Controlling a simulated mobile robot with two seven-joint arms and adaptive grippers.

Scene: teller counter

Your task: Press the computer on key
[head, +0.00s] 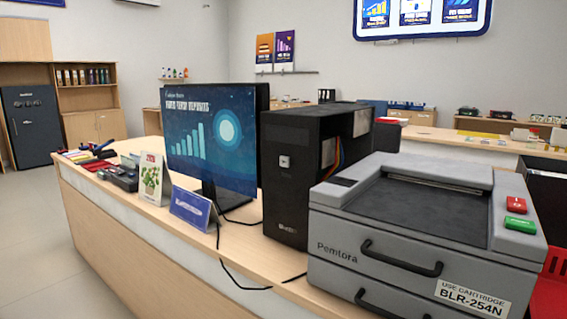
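The black computer tower (288,175) stands upright on the wooden counter, between the monitor and the grey printer. A small light square key (284,161) is on the upper part of its front face. The monitor (212,135) stands to its left with a blue chart picture on its screen. Neither of my grippers is in the head view, so I cannot see whether they are open or shut.
The grey printer (336,250) with red (516,204) and green (516,226) buttons fills the right foreground. A blue sign (193,210) and a plant card (152,178) stand on the counter (150,212). A black cable (240,287) hangs over its front edge. Floor at left is clear.

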